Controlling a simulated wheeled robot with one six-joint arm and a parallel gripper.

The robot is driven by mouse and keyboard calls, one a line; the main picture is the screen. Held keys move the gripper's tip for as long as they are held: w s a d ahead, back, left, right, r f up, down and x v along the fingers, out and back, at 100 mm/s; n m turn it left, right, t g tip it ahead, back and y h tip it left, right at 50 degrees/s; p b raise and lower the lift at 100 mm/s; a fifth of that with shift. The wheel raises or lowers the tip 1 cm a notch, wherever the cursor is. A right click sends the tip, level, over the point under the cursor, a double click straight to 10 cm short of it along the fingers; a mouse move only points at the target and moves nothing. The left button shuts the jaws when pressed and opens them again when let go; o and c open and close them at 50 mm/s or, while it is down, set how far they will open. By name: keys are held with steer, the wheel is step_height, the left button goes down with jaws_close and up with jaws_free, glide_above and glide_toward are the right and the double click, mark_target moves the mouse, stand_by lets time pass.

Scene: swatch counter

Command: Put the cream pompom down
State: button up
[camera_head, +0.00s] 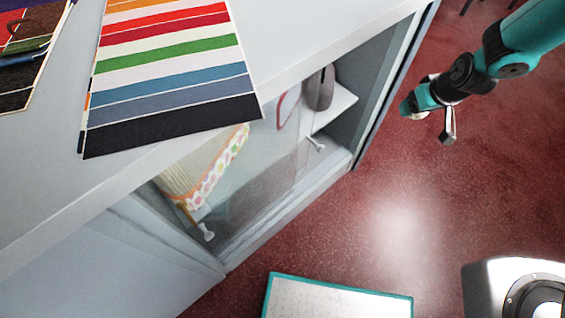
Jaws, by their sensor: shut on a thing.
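My gripper (428,118) is at the upper right, over the red floor and to the right of the counter. It is shut on the cream pompom (417,115). Only a small pale part of the pompom shows at the jaws; the rest is hidden by the gripper. The gripper is clear of the counter in the picture.
The pale grey counter (40,190) fills the left. A striped swatch card (170,70) lies on it, with another dark swatch (22,60) at the far left. Below is a glass-fronted cabinet (255,190) with items inside. Speckled red floor (400,200) lies open to the right.

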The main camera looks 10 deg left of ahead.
steer(key=w+a+f+n+g+y+b, duration=0.1)
steer(key=w+a+f+n+b, duration=0.2)
steer(key=f+b, duration=1.1)
steer(key=w+a+f+n+g+y+b, duration=0.1)
steer(key=w+a+f+n+b, duration=0.15)
steer(key=f+b, duration=1.2)
steer(key=w+a+f+n+b, duration=0.2)
steer(key=a+f+n+b, duration=0.2)
steer(key=f+b, duration=1.05)
steer(key=shift+y, duration=0.3)
steer(key=w+a+f+b, duration=0.1)
steer(key=w+a+b, duration=0.1)
steer(key=a, duration=0.3)
steer(key=w+a+f+b, duration=0.1)
steer(key=w+a+b, duration=0.1)
steer(key=a, duration=0.3)
steer(key=w+a+f+b, duration=0.1)
steer(key=w+a+b, duration=0.1)
steer(key=a, duration=0.3)
steer(key=shift+a+f, duration=0.25)
steer(key=shift+a, duration=0.1)
steer(key=shift+w+a+r, duration=0.15)
steer(key=shift+a, duration=0.35)
step_height(320, 180, down, 4)
steer(key=b, duration=0.4)
steer(key=shift+r, duration=0.3)
steer(key=o, duration=0.9)
